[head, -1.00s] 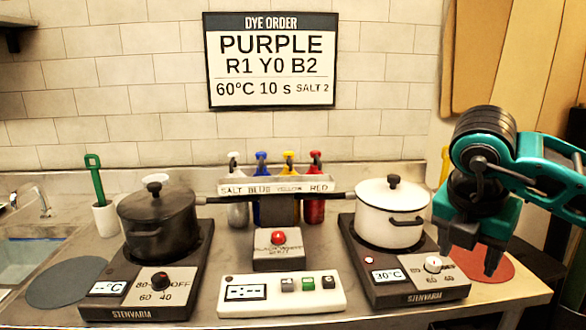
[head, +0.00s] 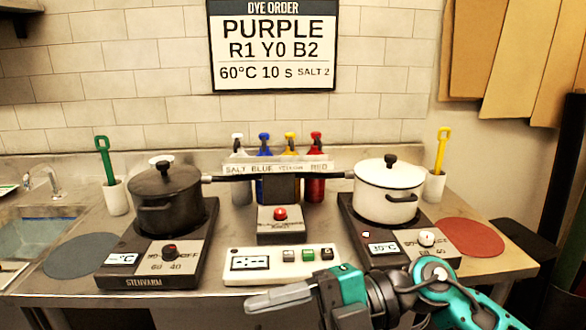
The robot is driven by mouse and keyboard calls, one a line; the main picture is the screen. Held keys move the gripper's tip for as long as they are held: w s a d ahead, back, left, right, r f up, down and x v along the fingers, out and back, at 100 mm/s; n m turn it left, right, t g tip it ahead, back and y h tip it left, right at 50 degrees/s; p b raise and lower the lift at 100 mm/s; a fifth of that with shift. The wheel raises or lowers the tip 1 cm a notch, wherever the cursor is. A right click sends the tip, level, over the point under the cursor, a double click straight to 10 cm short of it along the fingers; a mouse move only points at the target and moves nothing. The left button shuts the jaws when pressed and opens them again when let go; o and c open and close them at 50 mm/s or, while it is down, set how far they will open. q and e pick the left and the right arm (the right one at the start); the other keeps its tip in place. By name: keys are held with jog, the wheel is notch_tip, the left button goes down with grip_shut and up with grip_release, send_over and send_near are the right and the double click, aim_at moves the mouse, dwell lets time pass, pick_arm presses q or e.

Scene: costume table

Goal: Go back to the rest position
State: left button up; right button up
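My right gripper (head: 280,297) is low in the head view, in front of the table's front edge, with its fingers pointing left. Its fingers overlap from this side, so I cannot tell whether it is open or shut. I see nothing held in it. Its teal and black arm comes in from the lower right. My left gripper is not in view.
A black pot (head: 167,198) stands on the left hot plate, a white pot (head: 388,190) on the right one. Between them are a white button panel (head: 268,265), a red button (head: 281,214) and several dye bottles (head: 316,187). A red mat (head: 470,238) lies right.

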jog(key=w+d+f+m+t+h, duration=0.3)
jog(key=w+d+f+m+t, duration=0.15)
jog(key=m+t, duration=0.7)
jog(key=w+d+f+m+t+h, duration=0.35)
jog(key=d+f+m+t, duration=0.25)
jog(key=m+t, duration=0.55)
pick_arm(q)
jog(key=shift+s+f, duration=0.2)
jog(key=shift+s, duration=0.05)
pick_arm(e)
jog(key=s+d+f+m+g+h, duration=0.3)
jog(key=s+f, duration=0.3)
jog(key=f, duration=0.4)
jog(key=s+d+f+m+g+h, duration=0.4)
jog(key=s+d+f+g+h, duration=0.1)
jog(key=f, duration=0.6)
jog(key=shift+s+d, duration=0.35)
jog(key=shift+d, duration=0.15)
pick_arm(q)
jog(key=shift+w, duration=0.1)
